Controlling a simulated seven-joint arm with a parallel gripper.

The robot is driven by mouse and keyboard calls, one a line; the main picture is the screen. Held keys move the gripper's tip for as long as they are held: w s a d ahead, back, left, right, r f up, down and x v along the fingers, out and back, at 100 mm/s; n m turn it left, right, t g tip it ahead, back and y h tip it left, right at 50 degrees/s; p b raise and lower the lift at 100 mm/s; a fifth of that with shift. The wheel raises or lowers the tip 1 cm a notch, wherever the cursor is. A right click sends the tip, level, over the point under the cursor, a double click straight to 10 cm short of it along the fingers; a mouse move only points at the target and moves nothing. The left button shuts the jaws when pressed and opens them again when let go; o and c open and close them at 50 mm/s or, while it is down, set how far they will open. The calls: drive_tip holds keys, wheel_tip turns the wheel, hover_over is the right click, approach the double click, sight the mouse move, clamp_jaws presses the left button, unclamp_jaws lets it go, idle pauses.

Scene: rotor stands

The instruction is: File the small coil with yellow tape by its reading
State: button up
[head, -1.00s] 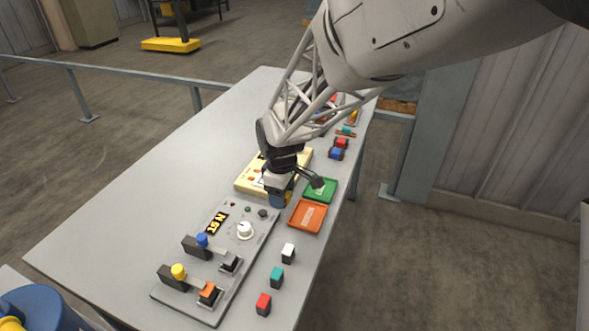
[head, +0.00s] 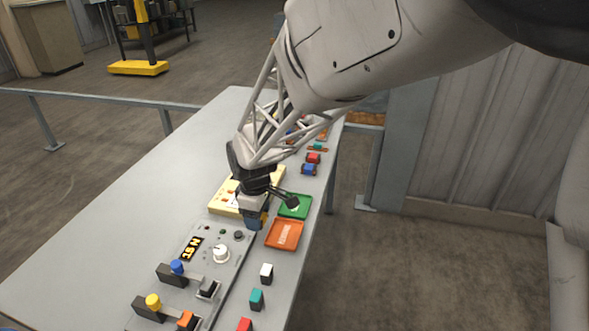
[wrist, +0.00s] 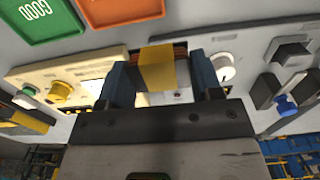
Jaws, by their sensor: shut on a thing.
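My gripper (wrist: 160,85) is shut on the small coil (wrist: 157,68), which has copper-coloured winding and a band of yellow tape. In the head view my gripper (head: 256,220) is over the table between the cream instrument box and the grey panel, left of the trays; the coil is mostly hidden there. The orange tray's label is not legible. The cream box (head: 222,205) is partly covered by my gripper, and its reading is hidden.
The table's left side is clear.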

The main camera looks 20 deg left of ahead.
drive_tip(key=shift+r, duration=0.15)
drive_tip(key=shift+r, duration=1.3)
drive_tip(key=w+d+f, duration=0.1)
drive_tip(key=d+f, duration=0.1)
drive_tip(key=d, duration=0.4)
drive_tip(key=w+d+f, duration=0.1)
drive_tip(key=d+f, duration=0.2)
drive_tip(key=d, duration=0.4)
drive_tip(key=shift+w+d+f, duration=0.15)
drive_tip(key=shift+d+f, duration=0.1)
drive_tip(key=shift+f, duration=0.05)
drive_tip(key=shift+a, duration=0.1)
hover_over(301, 212)
drive_tip(key=w+a, duration=0.2)
drive_tip(key=shift+a+f, duration=0.15)
drive_tip(key=shift+f, duration=0.6)
drive_tip(key=shift+f, duration=1.75)
